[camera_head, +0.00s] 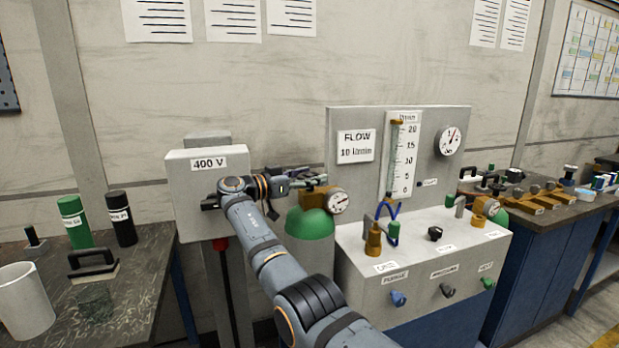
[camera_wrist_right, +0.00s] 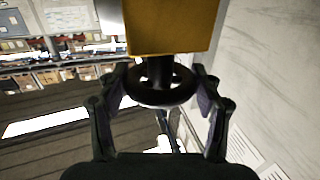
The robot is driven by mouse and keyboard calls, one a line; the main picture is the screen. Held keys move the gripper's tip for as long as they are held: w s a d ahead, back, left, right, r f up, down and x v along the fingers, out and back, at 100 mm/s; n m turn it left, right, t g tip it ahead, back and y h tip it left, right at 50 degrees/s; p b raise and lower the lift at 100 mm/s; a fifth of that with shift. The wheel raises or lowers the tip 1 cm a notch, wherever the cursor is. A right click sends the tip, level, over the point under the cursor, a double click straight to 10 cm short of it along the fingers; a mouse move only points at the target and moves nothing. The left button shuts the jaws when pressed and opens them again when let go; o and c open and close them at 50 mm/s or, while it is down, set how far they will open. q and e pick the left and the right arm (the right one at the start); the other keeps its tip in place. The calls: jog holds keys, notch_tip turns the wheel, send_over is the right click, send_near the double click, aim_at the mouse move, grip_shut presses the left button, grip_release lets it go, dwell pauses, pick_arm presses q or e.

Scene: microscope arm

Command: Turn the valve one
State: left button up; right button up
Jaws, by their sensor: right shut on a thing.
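A green gas cylinder (camera_head: 311,232) stands between the 400 V box and the flow panel. In the right wrist view, a black round handwheel (camera_wrist_right: 160,86) sits on a short stem below the brass block (camera_wrist_right: 172,25). My right gripper (camera_head: 305,184) is at the cylinder's valve, and its fingers (camera_wrist_right: 160,92) are shut on the handwheel from both sides. In the head view the handwheel is mostly hidden by the gripper. My left gripper is not in view.
The 400 V box (camera_head: 207,164) is close behind my right wrist. The flow panel (camera_head: 445,180) and its white console (camera_head: 425,255), with several knobs, stand to the right. A left bench (camera_head: 130,265) holds bottles and a white mug (camera_head: 25,300).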

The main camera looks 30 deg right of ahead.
jog(key=o, duration=1.2)
jog(key=shift+d, duration=0.1)
jog(key=shift+c, duration=0.2)
jog(key=a, duration=1.2)
jog(key=shift+s, duration=0.15)
